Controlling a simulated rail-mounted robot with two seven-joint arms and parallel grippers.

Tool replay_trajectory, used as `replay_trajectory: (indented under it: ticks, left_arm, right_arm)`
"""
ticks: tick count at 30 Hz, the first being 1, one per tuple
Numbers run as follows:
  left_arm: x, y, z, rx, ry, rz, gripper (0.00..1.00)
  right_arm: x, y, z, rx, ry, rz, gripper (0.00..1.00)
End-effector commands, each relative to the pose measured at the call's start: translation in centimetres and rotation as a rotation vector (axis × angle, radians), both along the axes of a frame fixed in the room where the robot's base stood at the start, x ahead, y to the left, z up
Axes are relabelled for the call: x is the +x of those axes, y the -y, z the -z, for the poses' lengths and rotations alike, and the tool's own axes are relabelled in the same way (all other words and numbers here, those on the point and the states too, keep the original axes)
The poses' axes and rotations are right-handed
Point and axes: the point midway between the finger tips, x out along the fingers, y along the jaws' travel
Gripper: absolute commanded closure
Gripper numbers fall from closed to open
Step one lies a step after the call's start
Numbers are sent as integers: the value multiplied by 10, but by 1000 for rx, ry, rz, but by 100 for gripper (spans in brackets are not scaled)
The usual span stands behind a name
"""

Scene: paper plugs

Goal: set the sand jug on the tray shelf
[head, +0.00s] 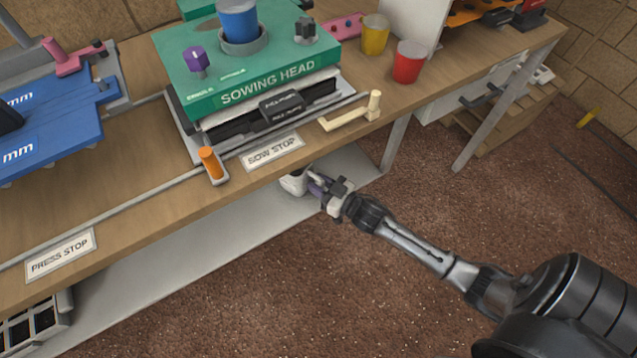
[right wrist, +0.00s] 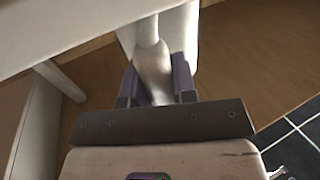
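The white sand jug (head: 293,182) is at the grey lower tray shelf (head: 215,250), under the front edge of the table. The tabletop hides its upper part, and I cannot tell whether its base touches the shelf. My right gripper (head: 318,186) reaches in from the right at the jug's near side. In the right wrist view, its purple fingers (right wrist: 157,88) lie on both sides of the jug's white handle (right wrist: 153,72) and look closed on it. The jug's pale body (right wrist: 182,35) shows beyond the handle. My left gripper is not in view.
The wooden tabletop (head: 110,205) overhangs the shelf. On it are the green sowing head (head: 245,75), a cream handle (head: 350,113), an orange peg (head: 210,162), a red cup (head: 408,62) and a yellow cup (head: 375,35). A table leg (head: 395,145) stands right of the shelf. Open carpet lies in front.

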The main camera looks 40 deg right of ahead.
Motion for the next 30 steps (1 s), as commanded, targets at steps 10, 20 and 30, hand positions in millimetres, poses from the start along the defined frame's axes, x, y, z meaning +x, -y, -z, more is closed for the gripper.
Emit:
replay_trajectory:
  ticks: [10,20,30]
  left_arm:
    - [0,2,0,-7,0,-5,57]
    - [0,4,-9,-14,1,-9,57]
    - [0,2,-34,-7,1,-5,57]
  right_arm:
    - [0,0,0,0,0,0,49]
    - [-13,2,-3,1,-4,0,49]
    - [-74,14,-5,1,-4,1,49]
